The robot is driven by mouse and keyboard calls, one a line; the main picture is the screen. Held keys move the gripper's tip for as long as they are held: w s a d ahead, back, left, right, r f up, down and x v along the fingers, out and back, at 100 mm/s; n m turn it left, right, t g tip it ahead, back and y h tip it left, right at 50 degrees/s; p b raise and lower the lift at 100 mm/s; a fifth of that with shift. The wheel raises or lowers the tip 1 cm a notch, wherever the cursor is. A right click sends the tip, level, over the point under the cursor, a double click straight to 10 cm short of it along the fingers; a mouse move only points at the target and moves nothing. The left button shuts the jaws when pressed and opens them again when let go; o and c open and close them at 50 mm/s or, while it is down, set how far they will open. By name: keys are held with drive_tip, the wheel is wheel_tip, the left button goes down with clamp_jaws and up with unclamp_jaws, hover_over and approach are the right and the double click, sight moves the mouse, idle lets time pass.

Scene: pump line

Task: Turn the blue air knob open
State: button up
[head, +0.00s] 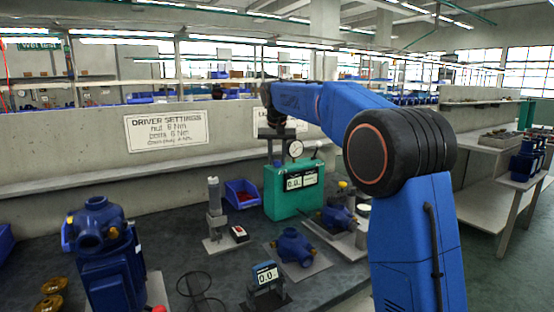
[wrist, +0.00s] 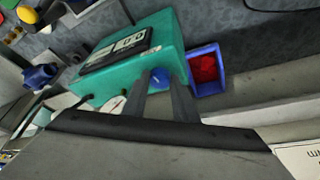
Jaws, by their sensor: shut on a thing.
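The teal box (head: 284,201) with a digital display stands on the bench against the low wall in the head view. It also shows in the wrist view (wrist: 167,37). The blue air knob (wrist: 160,77) is on the box's edge in the wrist view, between my two fingertips. My gripper (wrist: 165,84) is shut on the knob. In the head view my gripper (head: 276,158) reaches down to the top of the box, and the knob cannot be made out there. The knob's turn angle cannot be read.
A round gauge (head: 295,149) stands on the box top close to my gripper. A blue bin (head: 242,194) with red contents is left of the box. A grey stand (head: 214,210) and blue pumps (head: 293,246) stand nearby on the bench.

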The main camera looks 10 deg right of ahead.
drive_tip(key=n, duration=0.2)
drive_tip(key=n+y, duration=0.1)
drive_tip(key=shift+d+n, duration=0.2)
drive_tip(key=shift+n, duration=0.2)
drive_tip(key=n+y, duration=0.2)
drive_tip(key=n, duration=0.2)
drive_tip(key=shift+w+d, duration=0.1)
drive_tip(key=shift+d, duration=0.05)
drive_tip(key=n+g+y, duration=0.1)
drive_tip(key=n, duration=0.3)
drive_tip(key=shift+d, duration=0.1)
drive_tip(key=shift+w+n+g+y, duration=0.15)
drive_tip(key=shift+n+g+y, duration=0.35)
drive_tip(key=shift+n, duration=1.2)
drive_tip(key=o, duration=1)
drive_tip(key=shift+o, duration=0.2)
